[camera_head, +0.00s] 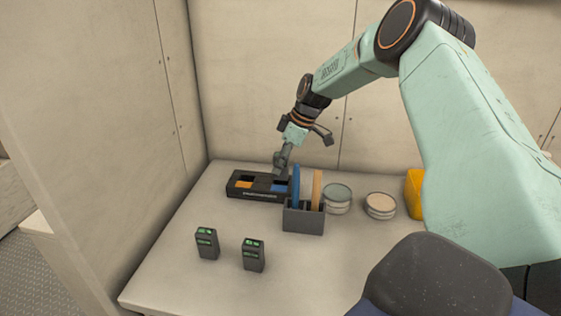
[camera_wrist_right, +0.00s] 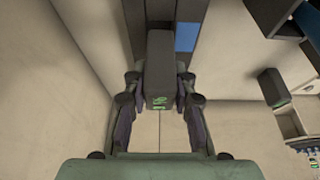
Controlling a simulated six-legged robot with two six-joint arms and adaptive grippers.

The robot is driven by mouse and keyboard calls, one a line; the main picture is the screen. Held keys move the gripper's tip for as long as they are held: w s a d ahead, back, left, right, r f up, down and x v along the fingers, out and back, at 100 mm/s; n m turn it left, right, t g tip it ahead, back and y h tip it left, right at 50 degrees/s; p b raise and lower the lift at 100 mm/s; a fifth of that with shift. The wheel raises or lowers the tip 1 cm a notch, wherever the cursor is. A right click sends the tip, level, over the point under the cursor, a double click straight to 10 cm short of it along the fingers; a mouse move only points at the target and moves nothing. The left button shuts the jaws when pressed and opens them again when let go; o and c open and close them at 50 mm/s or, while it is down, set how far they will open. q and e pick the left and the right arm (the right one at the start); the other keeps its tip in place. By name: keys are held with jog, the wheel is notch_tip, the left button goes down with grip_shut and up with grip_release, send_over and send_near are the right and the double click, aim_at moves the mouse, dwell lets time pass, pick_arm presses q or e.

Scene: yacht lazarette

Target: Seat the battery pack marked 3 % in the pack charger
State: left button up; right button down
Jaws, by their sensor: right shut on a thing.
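My right gripper (camera_head: 283,158) is shut on a dark grey battery pack, which shows clearly between its fingers in the right wrist view (camera_wrist_right: 160,70). Green marks show on the pack's end, too small to read. The dark pack charger (camera_head: 253,195) lies at the back of the bench, with an orange and a blue patch in its top. The held pack is at the charger's right part; whether it touches I cannot tell. Two more dark packs with green displays stand upright at the front, a left one (camera_head: 207,244) and a right one (camera_head: 253,256); their figures are unreadable. My left gripper is out of view.
A grey rack (camera_head: 303,219) holding a blue and an orange upright piece stands close to the charger's right. Two round tins (camera_head: 337,200) (camera_head: 380,207) and a yellow object (camera_head: 414,191) are further right. Walls close the left and back. The front bench is mostly clear.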

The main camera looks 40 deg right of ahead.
jog(key=shift+f+b, duration=1.4)
jog(key=shift+f, duration=0.35)
jog(key=c, duration=1)
grip_release()
jog(key=v, duration=1.2)
